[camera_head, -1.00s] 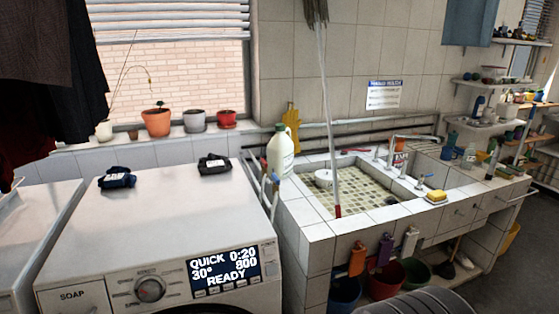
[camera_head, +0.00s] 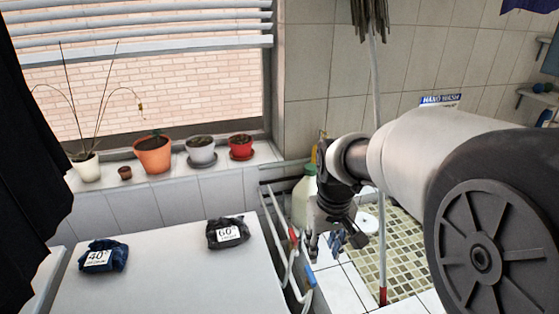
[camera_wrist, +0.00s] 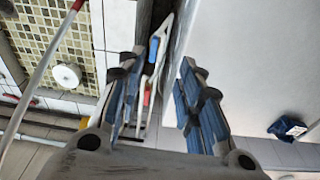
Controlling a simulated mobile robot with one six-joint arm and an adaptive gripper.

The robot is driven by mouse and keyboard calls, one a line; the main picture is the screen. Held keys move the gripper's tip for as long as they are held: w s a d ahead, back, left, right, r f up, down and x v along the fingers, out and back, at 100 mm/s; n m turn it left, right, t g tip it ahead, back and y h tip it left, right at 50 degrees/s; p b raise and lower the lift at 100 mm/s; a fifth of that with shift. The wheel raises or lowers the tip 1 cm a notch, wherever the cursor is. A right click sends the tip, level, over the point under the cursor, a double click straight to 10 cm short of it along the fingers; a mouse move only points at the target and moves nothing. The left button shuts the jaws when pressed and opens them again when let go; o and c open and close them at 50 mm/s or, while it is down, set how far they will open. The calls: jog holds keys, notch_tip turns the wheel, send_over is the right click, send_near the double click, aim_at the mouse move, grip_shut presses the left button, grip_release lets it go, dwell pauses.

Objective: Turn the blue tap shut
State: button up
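The blue tap handle (camera_head: 309,276) is on the white pipes in the narrow gap between the washing machine and the tiled sink. In the wrist view the blue handle (camera_wrist: 154,48) lies between my fingers, farther off, and appears roughly in line with the pipe. A red handle (camera_head: 293,238) sits on the pipes behind it, and it also shows in the wrist view (camera_wrist: 147,94). My gripper (camera_head: 325,244) points downward above the gap, to the right of the pipes. In the wrist view my gripper (camera_wrist: 158,75) is open and empty, its blue-padded fingers apart and not visibly touching the handle.
The washing machine (camera_head: 160,270) borders the gap on the left, with two labelled dark cloths on top. The sink (camera_head: 345,287) borders it on the right. A milk-coloured jug (camera_head: 303,200) stands close behind my gripper. A mop pole (camera_head: 382,250) rises from the sink.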

jog(key=g+p, duration=0.2)
jog(key=p, duration=0.6)
send_over(311, 274)
notch_tip(311, 274, down, 2)
jog(key=shift+n, duration=0.4)
notch_tip(311, 274, down, 18)
jog(key=shift+f, duration=0.15)
grip_shut()
